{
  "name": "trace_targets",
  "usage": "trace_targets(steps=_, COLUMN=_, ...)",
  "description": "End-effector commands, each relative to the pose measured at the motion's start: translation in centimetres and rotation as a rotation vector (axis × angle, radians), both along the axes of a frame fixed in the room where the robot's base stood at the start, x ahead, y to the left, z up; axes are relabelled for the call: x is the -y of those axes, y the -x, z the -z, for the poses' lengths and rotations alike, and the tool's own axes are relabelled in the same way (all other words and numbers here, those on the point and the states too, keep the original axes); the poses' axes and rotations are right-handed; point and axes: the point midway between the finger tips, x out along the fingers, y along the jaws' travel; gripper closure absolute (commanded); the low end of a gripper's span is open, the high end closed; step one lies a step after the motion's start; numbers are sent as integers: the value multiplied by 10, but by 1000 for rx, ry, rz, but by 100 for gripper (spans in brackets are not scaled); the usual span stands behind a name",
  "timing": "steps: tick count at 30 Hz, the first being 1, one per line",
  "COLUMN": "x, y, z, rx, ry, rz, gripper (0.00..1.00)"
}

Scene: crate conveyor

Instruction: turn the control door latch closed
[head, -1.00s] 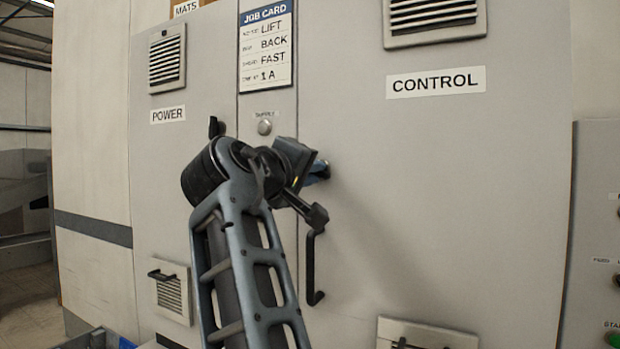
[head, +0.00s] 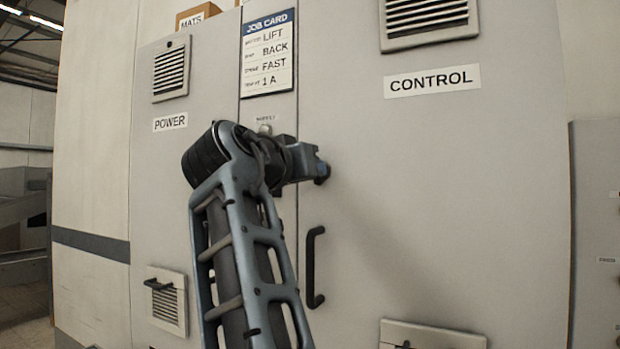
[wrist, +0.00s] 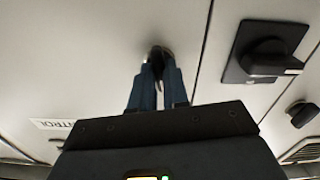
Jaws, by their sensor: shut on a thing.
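The grey control door (head: 430,210) carries the CONTROL label (head: 432,81) and looks flush with the cabinet front. My gripper (head: 322,172) is at the door's left edge, above the black pull handle (head: 315,267). In the wrist view, the blue fingers of my gripper (wrist: 158,68) are close together on the small dark control door latch (wrist: 157,52). Little of the latch shows between the fingertips, so its exact angle is hard to tell. In the head view my gripper and wrist hide the latch.
The power door (head: 165,220) is to the left, with its black latch (wrist: 302,113) in the wrist view. A black rotary switch (wrist: 262,54) sits on the panel between the doors. A job card (head: 267,52) hangs above. The area right of my gripper is clear.

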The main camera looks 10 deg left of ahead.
Motion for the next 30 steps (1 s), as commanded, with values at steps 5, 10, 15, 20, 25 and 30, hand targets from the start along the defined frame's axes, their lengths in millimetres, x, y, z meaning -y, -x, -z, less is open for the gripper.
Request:
trace_targets(steps=5, x=0, y=0, z=3, rx=31, ry=-91, rz=0, gripper=100)
trace_targets(steps=10, x=0, y=0, z=3, rx=49, ry=-145, rz=0, gripper=100)
trace_targets(steps=15, x=0, y=0, z=2, rx=59, ry=-170, rz=0, gripper=100)
trace_targets(steps=20, x=0, y=0, z=2, rx=61, ry=-176, rz=0, gripper=100)
trace_targets(steps=25, x=0, y=0, z=2, rx=59, ry=-175, rz=1, gripper=100)
trace_targets(steps=30, x=0, y=0, z=2, rx=60, ry=-175, rz=0, gripper=78)
